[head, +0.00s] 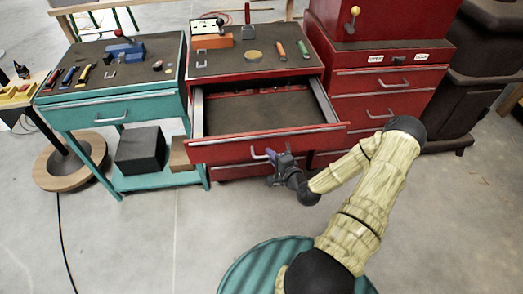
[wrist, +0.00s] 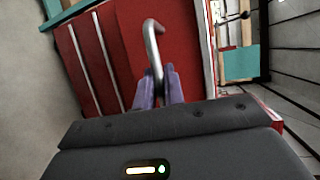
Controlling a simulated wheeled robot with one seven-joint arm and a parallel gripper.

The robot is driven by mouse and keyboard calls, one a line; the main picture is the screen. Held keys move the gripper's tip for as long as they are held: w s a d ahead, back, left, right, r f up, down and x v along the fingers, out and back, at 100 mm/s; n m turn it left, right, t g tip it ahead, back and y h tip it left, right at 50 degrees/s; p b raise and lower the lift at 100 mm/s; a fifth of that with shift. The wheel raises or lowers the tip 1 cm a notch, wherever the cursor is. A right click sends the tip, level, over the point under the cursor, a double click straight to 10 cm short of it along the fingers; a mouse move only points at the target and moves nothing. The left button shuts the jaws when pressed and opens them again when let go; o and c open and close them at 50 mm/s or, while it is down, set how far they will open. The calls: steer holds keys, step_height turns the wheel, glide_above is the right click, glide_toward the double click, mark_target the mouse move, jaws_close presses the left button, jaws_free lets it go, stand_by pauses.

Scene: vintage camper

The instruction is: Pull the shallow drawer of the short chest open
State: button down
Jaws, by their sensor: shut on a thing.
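The short red chest (head: 215,69) stands in the middle of the head view, with tools on its dark top. Its shallow top drawer (head: 225,150) is pulled far out, and its brown inside shows empty. The drawer's grey bar handle (wrist: 152,40) is on its front. My gripper (head: 272,156) is at the front of the drawer, shut on the handle. In the wrist view, the purple fingers of my gripper (wrist: 158,88) close around the handle's lower part. The exact finger contact is partly hidden in the head view.
A teal cart (head: 110,112) with a drawer stands at the left, with a dark box (head: 140,149) on its lower shelf. A taller red chest (head: 385,82) stands close at the right. The grey floor (head: 140,240) in front is mostly clear.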

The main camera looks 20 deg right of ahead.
steer(key=shift+s+f, duration=0.2)
steer(key=shift+s, duration=0.15)
steer(key=c, duration=1.5)
jaws_free()
steer(key=shift+r, duration=0.1)
steer(key=p+v, duration=0.2)
steer(key=v, duration=1.5)
steer(key=shift+r, duration=0.15)
steer(key=shift+s+a, duration=0.1)
